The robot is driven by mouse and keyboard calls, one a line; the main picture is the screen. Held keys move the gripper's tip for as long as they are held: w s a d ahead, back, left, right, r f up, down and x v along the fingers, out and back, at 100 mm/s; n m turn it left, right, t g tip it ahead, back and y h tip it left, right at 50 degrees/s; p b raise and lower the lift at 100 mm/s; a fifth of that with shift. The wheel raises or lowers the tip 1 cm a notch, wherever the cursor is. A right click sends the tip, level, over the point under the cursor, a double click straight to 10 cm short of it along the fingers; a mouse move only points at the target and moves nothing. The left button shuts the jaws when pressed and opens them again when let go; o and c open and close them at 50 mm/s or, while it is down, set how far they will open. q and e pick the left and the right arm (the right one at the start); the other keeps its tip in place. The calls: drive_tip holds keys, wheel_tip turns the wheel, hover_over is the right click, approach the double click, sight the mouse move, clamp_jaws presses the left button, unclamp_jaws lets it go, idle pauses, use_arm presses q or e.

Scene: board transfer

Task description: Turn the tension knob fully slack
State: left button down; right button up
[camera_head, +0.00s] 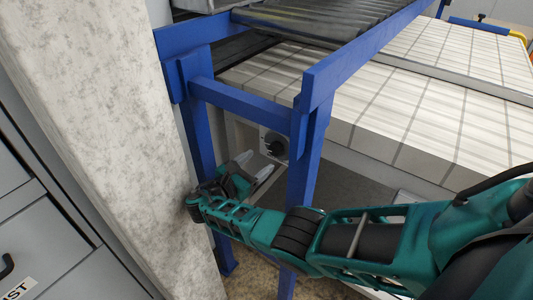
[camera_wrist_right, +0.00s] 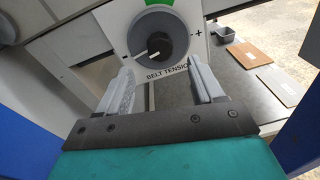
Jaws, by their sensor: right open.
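The tension knob (camera_wrist_right: 160,36) is a round dark knob on a white plate (camera_wrist_right: 118,22) marked "BELT TENSION", with a minus at left and a plus at right. Its white pointer line is at the lower left, toward the minus. In the head view the knob (camera_head: 274,145) shows as a small dark disc between the blue legs. My right gripper (camera_head: 256,165) is open and empty, reaching in between the legs just short of the knob. In the right wrist view its two fingers (camera_wrist_right: 160,75) stand apart below the knob, not touching it. My left gripper is out of view.
Blue frame legs (camera_head: 305,150) and a crossbar (camera_head: 240,105) stand close around my right arm. A pale pillar (camera_head: 105,120) is at left. A grey tray (camera_wrist_right: 217,34) and flat boards (camera_wrist_right: 249,54) lie to the right of the knob.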

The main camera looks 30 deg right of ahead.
drive_tip(key=v, duration=0.5)
drive_tip(key=shift+a, duration=0.2)
drive_tip(key=shift+s, duration=0.15)
